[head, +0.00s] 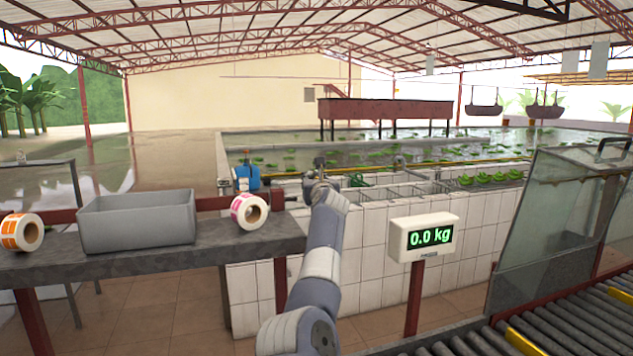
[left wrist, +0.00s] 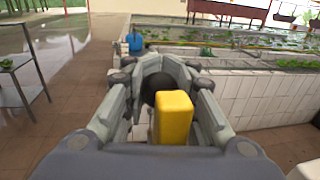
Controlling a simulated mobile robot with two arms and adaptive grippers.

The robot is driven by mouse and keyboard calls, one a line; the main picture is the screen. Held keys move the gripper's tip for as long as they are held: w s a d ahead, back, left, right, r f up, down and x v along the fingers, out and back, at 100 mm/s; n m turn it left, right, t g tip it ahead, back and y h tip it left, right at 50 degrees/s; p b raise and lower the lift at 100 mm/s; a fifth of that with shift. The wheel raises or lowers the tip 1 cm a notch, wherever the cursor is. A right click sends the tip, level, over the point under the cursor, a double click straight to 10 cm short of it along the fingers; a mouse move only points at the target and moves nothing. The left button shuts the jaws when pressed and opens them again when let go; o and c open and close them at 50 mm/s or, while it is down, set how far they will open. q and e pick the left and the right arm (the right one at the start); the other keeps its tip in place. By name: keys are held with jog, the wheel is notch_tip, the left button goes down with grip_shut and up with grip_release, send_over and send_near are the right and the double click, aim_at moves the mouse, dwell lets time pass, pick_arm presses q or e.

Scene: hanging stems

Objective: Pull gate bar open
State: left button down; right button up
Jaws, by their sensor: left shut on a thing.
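My left arm reaches forward, and its gripper (head: 320,178) is by the corner of the white-tiled tank. In the left wrist view the gripper's fingers (left wrist: 163,75) close around a dark, rounded thing (left wrist: 156,90), which I take to be part of the gate bar. Most of it is hidden by the fingers and a yellow block (left wrist: 173,118) in front of it. A red-brown horizontal bar (head: 212,203) runs behind the shelf and ends near a short post, left of my gripper. My right gripper is not in view.
A shelf (head: 120,266) at the left holds a grey bin (head: 138,222) and label rolls. A scale display (head: 425,238) reading 0.0 kg stands right of my arm. A roller conveyor (head: 560,310) and a glass panel (head: 553,215) are at the right. The tiled tank (head: 375,240) stands ahead.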

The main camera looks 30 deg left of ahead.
pick_arm(q)
jog(key=c, duration=1.3)
grip_release()
jog(key=shift+s, duration=0.1)
jog(key=shift+a, duration=0.1)
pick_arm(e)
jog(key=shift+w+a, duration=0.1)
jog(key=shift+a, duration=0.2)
pick_arm(q)
jog(key=shift+s+d, duration=0.3)
jog(key=shift+d, duration=0.2)
jog(key=v, duration=1.1)
jog(key=shift+s+a, duration=0.1)
jog(key=shift+a, duration=0.05)
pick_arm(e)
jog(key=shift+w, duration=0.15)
pick_arm(q)
jog(key=shift+f, duration=0.1)
